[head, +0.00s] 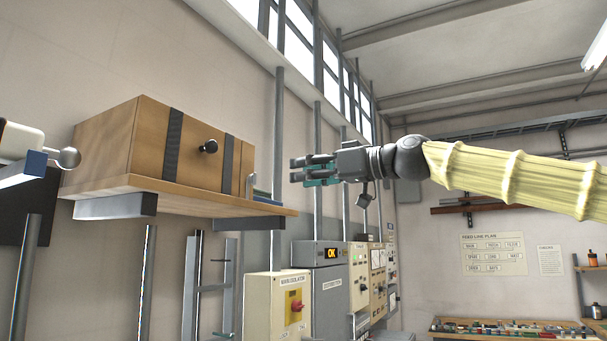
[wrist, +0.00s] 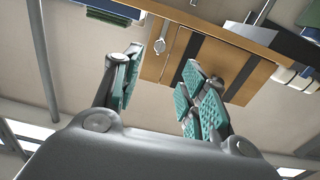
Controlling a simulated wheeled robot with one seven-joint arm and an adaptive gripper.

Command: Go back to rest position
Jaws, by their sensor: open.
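My gripper (head: 312,171) is open and empty, held in the air to the right of the wall shelf in the head view. Its teal-padded fingers also show in the wrist view (wrist: 160,88), spread apart with nothing between them. My arm, in a pale yellow sleeve, reaches in from the right. A wooden box (head: 128,147) with dark straps and a black knob (head: 209,146) sits on the shelf (head: 180,193). The box also shows upside down in the wrist view (wrist: 228,62), beyond the fingers. The gripper is apart from the box and shelf.
Grey and cream cabinets (head: 330,290) stand along the wall below the gripper, one with a red switch and one with a lit OK display. Vertical pipes (head: 280,130) run up the wall behind. A workbench (head: 500,328) with small items is at the lower right.

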